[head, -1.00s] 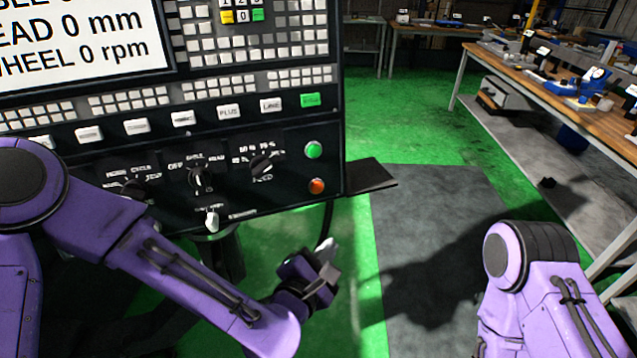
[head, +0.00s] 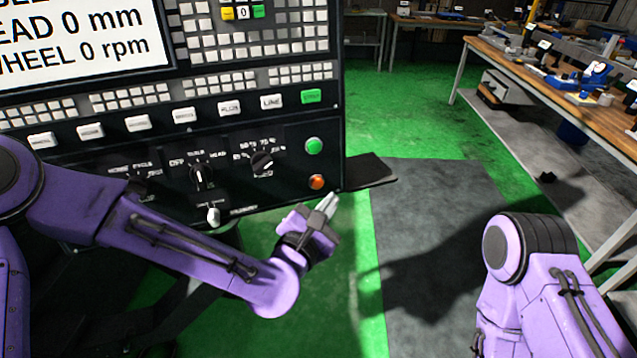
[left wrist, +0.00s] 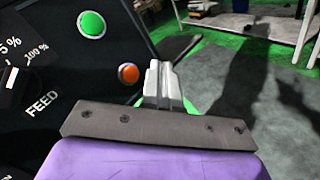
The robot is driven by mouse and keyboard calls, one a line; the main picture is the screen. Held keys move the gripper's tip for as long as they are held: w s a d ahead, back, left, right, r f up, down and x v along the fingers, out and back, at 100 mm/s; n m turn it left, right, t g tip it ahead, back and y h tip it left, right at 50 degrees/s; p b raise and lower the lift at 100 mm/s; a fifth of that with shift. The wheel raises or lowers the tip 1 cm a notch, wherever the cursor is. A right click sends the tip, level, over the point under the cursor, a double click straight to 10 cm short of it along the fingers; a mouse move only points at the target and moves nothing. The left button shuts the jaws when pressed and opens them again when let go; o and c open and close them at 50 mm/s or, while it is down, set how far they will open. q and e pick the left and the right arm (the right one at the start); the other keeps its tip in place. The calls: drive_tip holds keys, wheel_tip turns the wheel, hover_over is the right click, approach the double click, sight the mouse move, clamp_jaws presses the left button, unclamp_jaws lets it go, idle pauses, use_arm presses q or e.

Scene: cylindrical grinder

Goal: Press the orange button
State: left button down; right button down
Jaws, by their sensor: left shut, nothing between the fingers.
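The orange button (head: 317,182) is a small round button at the lower right corner of the black control panel (head: 265,205). It also shows in the left wrist view (left wrist: 128,73), just left of my fingertips. A green button (head: 313,146) sits right above it. My left gripper (head: 329,203) is shut and empty, its pale fingers pointing up just below and right of the orange button. In the left wrist view the closed fingers (left wrist: 158,82) stand beside the button, with no clear contact. My right arm shows at the lower right; its gripper is out of view.
The panel carries rotary knobs (head: 262,163), a small lever (head: 213,215) and rows of white keys. A dark flat ledge (head: 370,170) juts out right of the panel. A wooden workbench (head: 520,66) stands at the right.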

use_arm(q)
drive_tip(key=w, duration=0.1)
drive_tip(key=w+a, duration=0.1)
drive_tip(key=w, duration=0.1)
drive_tip(key=shift+w+a+f, duration=0.25)
drive_tip(key=shift+w+f, duration=0.1)
drive_tip(key=shift+f, duration=0.05)
idle(1.7)
drive_tip(key=shift+w+a+b, duration=0.2)
drive_tip(key=shift+w+b, duration=0.1)
drive_tip(key=shift+w, duration=0.05)
drive_tip(key=shift+w+a+f, duration=0.1)
drive_tip(key=shift+w+a, duration=0.05)
drive_tip(key=shift+w, duration=0.25)
idle(0.7)
drive_tip(key=shift+s, duration=0.1)
drive_tip(key=shift+s+d, duration=0.35)
drive_tip(key=shift+s, duration=0.35)
drive_tip(key=shift+s+d+r+b, duration=0.2)
drive_tip(key=shift+s+d, duration=0.1)
drive_tip(key=shift+s, duration=0.45)
drive_tip(key=shift+s+d+r+b, duration=0.15)
drive_tip(key=shift+s+d, duration=0.15)
drive_tip(key=shift+s, duration=0.45)
drive_tip(key=shift+s+d+r+b, duration=0.1)
drive_tip(key=shift+s+d+r, duration=0.15)
drive_tip(key=shift+s, duration=0.5)
